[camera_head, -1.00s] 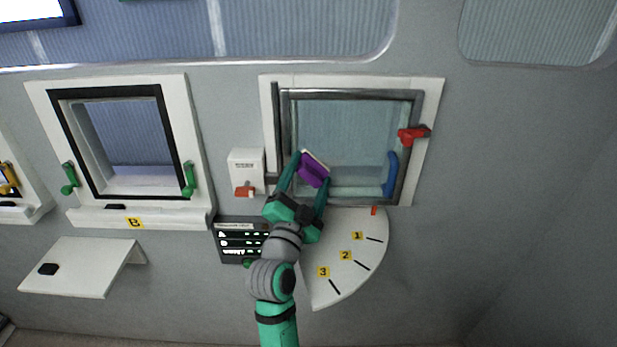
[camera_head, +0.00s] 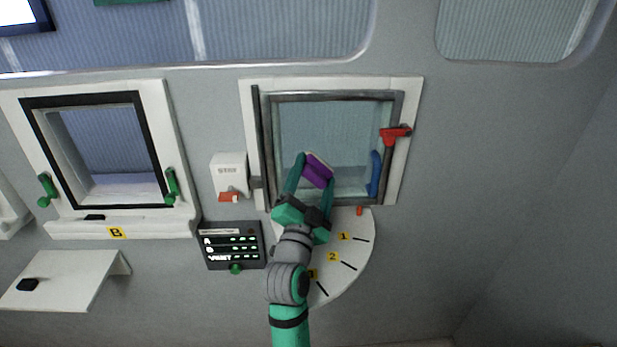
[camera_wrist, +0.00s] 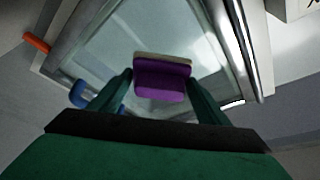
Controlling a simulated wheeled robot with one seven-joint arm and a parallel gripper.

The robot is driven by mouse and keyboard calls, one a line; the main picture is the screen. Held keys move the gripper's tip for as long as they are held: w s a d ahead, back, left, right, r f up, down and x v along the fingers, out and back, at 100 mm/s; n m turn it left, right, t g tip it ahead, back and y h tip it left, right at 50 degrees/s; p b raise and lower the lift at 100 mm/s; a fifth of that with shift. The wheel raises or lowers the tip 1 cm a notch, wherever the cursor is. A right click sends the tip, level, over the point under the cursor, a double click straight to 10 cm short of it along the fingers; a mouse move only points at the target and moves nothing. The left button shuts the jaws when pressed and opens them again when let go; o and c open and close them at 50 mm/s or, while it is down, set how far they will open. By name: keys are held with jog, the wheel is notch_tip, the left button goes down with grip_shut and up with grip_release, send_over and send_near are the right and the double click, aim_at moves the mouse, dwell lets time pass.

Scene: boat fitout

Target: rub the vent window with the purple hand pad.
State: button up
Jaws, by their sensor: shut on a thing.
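The purple hand pad (camera_head: 318,172) has a pale face on its far side and is held between the fingers of my gripper (camera_head: 315,176). In the wrist view the pad (camera_wrist: 162,80) sits between both fingertips, its pale edge toward the glass. The vent window (camera_head: 330,130) is a glass pane in a grey metal frame within a white surround. The pad overlaps the lower left part of the pane in the head view. Whether the pad touches the glass I cannot tell. The window has a red handle (camera_head: 395,133) and a blue grip (camera_head: 375,174) at its right side.
A white quarter-round plate (camera_head: 352,262) marked 1, 2 and 3 lies below the window. A white box with a red switch (camera_head: 229,177) and a dark display panel (camera_head: 232,245) are left of it. Window B (camera_head: 100,150) with green handles is further left.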

aim_at(325, 182)
jog(key=shift+w+d, duration=0.1)
jog(key=shift+d, duration=1.4)
jog(key=shift+w, duration=0.1)
jog(key=shift+w+a, duration=0.15)
jog(key=shift+a, duration=4)
jog(key=s, duration=0.6)
jog(key=shift+s+d, duration=0.15)
jog(key=shift+d, duration=0.05)
